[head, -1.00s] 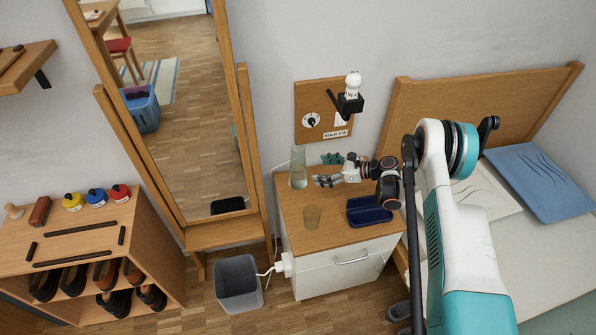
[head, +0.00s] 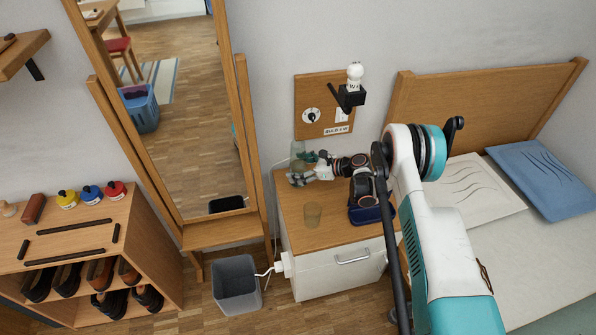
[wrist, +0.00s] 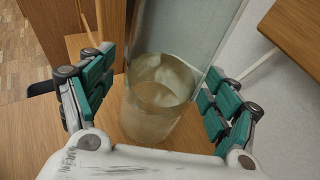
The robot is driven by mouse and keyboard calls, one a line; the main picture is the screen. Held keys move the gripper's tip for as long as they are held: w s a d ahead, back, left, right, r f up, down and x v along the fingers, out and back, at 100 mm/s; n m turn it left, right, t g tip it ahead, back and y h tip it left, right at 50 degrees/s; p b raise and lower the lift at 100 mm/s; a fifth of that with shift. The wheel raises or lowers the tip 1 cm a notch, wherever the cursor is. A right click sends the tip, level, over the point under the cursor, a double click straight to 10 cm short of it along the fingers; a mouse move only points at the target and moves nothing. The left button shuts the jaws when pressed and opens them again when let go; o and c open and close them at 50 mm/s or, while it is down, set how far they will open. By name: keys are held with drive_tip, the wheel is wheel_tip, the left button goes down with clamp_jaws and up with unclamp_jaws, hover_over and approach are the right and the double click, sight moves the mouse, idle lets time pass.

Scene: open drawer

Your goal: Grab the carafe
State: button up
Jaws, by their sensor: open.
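The carafe is a tall clear glass vessel (wrist: 160,100). In the wrist view it stands upright on the wooden top of the nightstand, between the green-padded fingers of my gripper (wrist: 157,95). The fingers are open, with one on each side of it; I cannot tell whether either touches the glass. In the head view the carafe (head: 297,153) shows at the back left of the nightstand, its lower part hidden by my gripper (head: 300,172).
A lamp board (head: 312,95) hangs behind. A mirror (head: 185,120) stands left and a bed (head: 520,240) right.

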drive_tip(key=c, duration=1.8)
drive_tip(key=shift+r, duration=0.2)
